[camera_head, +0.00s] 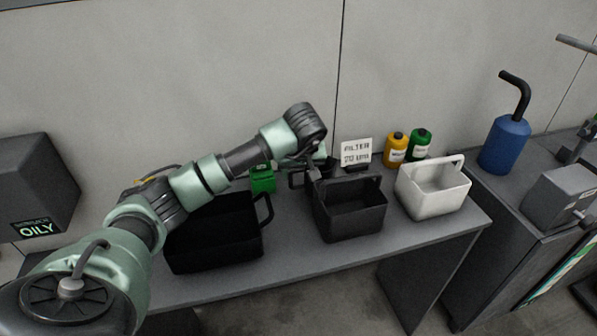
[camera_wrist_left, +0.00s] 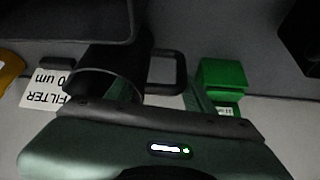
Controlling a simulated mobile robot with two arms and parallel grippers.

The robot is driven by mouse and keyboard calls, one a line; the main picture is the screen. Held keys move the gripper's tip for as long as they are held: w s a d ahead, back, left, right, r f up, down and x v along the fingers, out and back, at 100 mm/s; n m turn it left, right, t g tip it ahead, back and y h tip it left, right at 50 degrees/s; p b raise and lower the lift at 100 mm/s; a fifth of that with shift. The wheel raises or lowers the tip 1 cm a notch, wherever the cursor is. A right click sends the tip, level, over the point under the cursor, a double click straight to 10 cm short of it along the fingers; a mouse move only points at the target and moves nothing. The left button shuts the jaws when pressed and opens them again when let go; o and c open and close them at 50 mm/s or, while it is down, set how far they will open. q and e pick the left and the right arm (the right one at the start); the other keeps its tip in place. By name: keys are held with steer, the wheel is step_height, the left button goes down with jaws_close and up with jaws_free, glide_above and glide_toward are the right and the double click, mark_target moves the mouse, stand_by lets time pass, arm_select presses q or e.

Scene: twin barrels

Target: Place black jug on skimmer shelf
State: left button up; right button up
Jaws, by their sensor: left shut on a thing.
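The black jug (camera_wrist_left: 113,62) shows in the left wrist view as a dark rounded body with a square loop handle on its right. In the head view, a dark handle loop (camera_head: 296,181) shows beside my left gripper (camera_head: 313,163), behind the black open bin. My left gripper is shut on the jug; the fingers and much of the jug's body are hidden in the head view. I cannot tell which surface is the skimmer shelf. My right gripper is in neither view.
On the grey table (camera_head: 300,272) stand a large black tub (camera_head: 215,240), a black handled bin (camera_head: 348,220), a white handled bin (camera_head: 432,195), a green box (camera_head: 263,180) and yellow (camera_head: 396,152) and green (camera_head: 419,146) bottles. A filter sign (camera_head: 356,151) stands behind. A blue can (camera_head: 504,145) is right.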

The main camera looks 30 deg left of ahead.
arm_select(q)
steer(key=shift+f, duration=0.25)
steer(key=o, duration=1.5)
steer(key=shift+r, duration=0.15)
